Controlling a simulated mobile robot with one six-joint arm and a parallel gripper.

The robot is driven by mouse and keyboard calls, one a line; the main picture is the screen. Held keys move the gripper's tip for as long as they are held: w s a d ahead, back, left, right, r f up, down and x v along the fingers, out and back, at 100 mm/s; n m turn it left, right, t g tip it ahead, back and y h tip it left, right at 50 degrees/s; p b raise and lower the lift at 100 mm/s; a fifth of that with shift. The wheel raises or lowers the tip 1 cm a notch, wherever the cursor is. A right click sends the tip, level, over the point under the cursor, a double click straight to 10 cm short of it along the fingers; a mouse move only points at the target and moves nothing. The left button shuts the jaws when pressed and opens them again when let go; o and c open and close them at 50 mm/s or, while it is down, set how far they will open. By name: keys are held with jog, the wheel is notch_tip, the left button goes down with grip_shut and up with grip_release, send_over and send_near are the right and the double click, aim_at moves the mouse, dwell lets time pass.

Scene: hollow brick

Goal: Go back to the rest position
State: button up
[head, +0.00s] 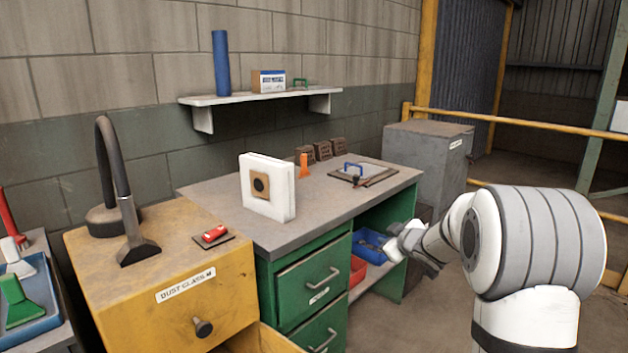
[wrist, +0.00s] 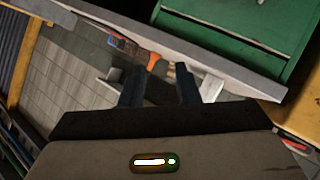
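My gripper (head: 400,245) is at the end of my arm in the head view, in front of the green workbench's (head: 232,222) right part. It appears to be clear of the bench. In the wrist view my gripper (wrist: 158,78) has its two dark fingers apart with nothing between them. The wrist view is tilted, and a small orange object (wrist: 153,62) on the bench shows beyond the fingertips. The head view shows this orange object (head: 304,165) standing near the back of the bench top.
A white block with a dark round centre (head: 279,190) stands on the bench. A yellow cabinet (head: 230,290) with a hose nozzle stands left. A blue bin (head: 369,246) sits under the bench near my gripper. A grey cabinet (head: 425,165) stands behind. Floor is open around my arm.

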jog(key=s+d+r+m+g+h+p, duration=0.1)
jog(key=s+d+r+m+h+p, duration=0.15)
jog(key=s+r, duration=0.45)
jog(key=s+a+r+m+g+p, duration=0.1)
jog(key=s+a+m+g+p, duration=0.1)
jog(key=s, duration=0.9)
jog(key=s+a+r+m+g+p, duration=0.1)
jog(key=s+a+m+g+p, duration=0.1)
jog(key=s, duration=1)
jog(key=s+a+r+m+g+p, duration=0.2)
jog(key=s+g+p, duration=0.3)
jog(key=s, duration=0.7)
jog(key=shift+a+m+p, duration=0.45)
jog(key=shift+a+p, duration=0.05)
jog(key=shift+a, duration=0.2)
jog(key=shift+h, duration=0.25)
